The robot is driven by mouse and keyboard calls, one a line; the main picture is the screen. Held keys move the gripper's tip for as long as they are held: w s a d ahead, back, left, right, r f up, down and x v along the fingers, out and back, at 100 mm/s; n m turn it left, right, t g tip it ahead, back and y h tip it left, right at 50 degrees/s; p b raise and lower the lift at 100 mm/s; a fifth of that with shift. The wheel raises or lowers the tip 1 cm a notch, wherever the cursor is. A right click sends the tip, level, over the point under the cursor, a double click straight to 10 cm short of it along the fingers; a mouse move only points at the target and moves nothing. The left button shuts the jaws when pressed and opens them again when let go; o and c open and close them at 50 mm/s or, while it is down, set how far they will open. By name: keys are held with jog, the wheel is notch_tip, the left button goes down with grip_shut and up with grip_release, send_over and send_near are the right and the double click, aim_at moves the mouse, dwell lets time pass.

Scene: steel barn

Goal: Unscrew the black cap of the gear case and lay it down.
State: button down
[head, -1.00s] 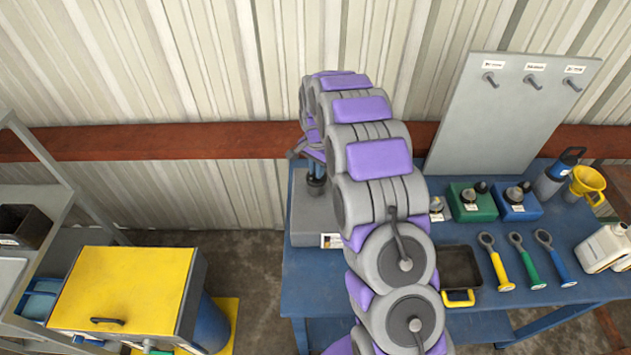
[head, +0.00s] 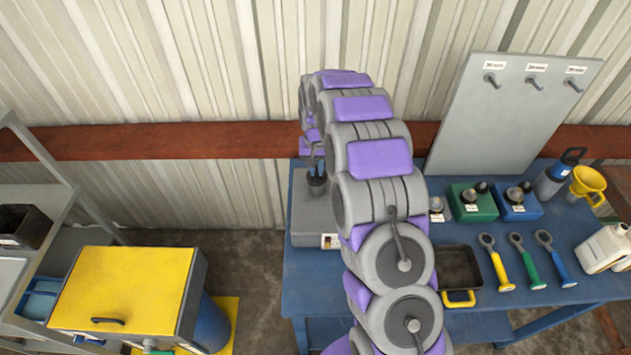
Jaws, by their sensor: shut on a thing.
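The gear case (head: 308,225) is a grey box with a small label on its front, at the left end of the blue table. Its black cap (head: 317,187) shows on top as a dark round piece, beside my forearm. My gripper (head: 316,173) comes down from above with dark fingers, shut on the cap. The cap looks upright on the case; I cannot tell whether its thread is engaged. My arm hides the right part of the case.
On the blue table (head: 380,290) are a black tray (head: 460,268), several ring-headed tools (head: 524,262), green (head: 472,203) and blue (head: 516,203) boxes, a yellow funnel (head: 587,184) and a white jug (head: 604,247). A yellow-topped cabinet (head: 125,285) stands left, with floor between.

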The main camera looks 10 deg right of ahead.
jog(key=shift+r, duration=0.45)
jog(key=shift+r, duration=0.2)
jog(key=shift+r, duration=0.35)
jog(key=shift+r, duration=0.3)
jog(key=shift+r+p, duration=0.75)
jog(key=shift+r, duration=1.75)
jog(key=shift+s+f, duration=0.1)
